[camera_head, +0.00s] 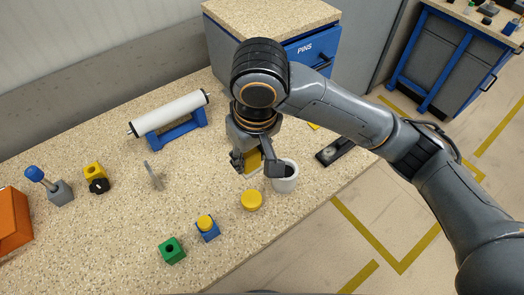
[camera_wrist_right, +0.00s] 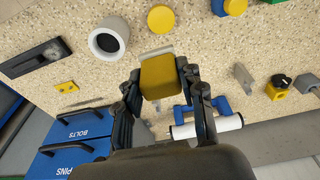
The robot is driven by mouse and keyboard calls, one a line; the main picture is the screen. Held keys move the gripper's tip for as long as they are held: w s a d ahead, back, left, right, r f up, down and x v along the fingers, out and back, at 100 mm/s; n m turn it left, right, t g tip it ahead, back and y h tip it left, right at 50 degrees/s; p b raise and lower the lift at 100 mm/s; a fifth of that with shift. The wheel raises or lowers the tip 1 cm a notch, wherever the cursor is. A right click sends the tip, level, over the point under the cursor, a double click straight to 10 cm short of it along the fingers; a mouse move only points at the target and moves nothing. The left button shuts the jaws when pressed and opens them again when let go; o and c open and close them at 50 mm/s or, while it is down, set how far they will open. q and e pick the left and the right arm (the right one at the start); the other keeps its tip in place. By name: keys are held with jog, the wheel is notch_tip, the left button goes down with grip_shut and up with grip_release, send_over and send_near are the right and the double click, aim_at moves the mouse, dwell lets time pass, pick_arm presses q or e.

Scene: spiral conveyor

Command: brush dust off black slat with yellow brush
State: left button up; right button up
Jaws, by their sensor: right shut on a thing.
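My right gripper (camera_head: 258,167) is shut on the yellow brush (camera_head: 253,161), above the speckled table and beside a white cup. In the right wrist view the brush (camera_wrist_right: 160,76) sits between the fingers, with a pale strip, likely bristles, along its far edge. The black slat (camera_head: 342,149) lies on the table near its right edge, to the right of the gripper and apart from the brush. In the right wrist view the slat (camera_wrist_right: 28,60) lies at the left, with a greyish patch near one end. My left gripper is not in view.
The white cup (camera_head: 286,184) stands between gripper and slat. Nearby are a yellow disc (camera_head: 251,201), a blue block with a yellow top (camera_head: 207,232), a green block (camera_head: 172,250) and a white roller on a blue stand (camera_head: 168,113). Blue bins (camera_head: 305,53) stand behind.

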jog(key=shift+w+f, duration=0.1)
jog(key=shift+w, duration=0.15)
jog(key=w+f, duration=0.3)
jog(key=w, duration=0.1)
jog(key=w+d+f, duration=0.1)
jog(key=w+f, duration=0.2)
jog(key=w, duration=0.1)
jog(key=w+d+f+p, duration=0.1)
jog(key=w+f, duration=0.2)
jog(key=w, duration=0.1)
jog(key=shift+w+d, duration=0.1)
jog(key=shift+w, duration=0.25)
jog(key=shift+w+f+p, duration=0.2)
jog(key=shift+f+p, duration=0.45)
jog(key=shift+w+f+p, duration=0.15)
jog(key=shift+f+p, duration=0.45)
jog(key=shift+f, duration=0.35)
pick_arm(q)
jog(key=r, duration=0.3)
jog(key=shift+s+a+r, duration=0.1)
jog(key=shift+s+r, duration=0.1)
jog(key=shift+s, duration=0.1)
pick_arm(e)
jog(key=shift+s+f, duration=0.1)
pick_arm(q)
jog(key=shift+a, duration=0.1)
pick_arm(e)
jog(key=shift+f, duration=0.2)
